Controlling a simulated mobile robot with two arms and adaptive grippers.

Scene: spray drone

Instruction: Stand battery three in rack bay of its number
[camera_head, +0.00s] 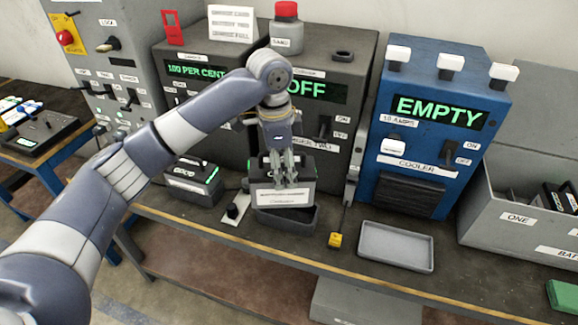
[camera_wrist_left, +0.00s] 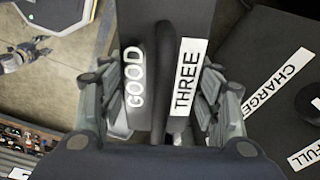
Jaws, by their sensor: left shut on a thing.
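My left gripper (camera_head: 283,175) is shut on the handle of battery three (camera_head: 283,190), a dark box with a white front label. The wrist view shows its top with the words GOOD and THREE (camera_wrist_left: 187,78) between my left gripper's fingers (camera_wrist_left: 165,100). The battery is upright at a dark open tray (camera_head: 290,222) in front of the charger; I cannot tell whether it rests in the tray or hangs just above. The grey rack (camera_head: 482,210) at the far right shows a bay label ONE and holds dark batteries; its other bays are cut off. My right gripper is not in view.
Another dark battery (camera_head: 195,182) stands to the left. The charger (camera_head: 335,120) reads OFF. A blue cooler (camera_head: 425,140) reads EMPTY. A green block (camera_head: 563,296) sits front right.

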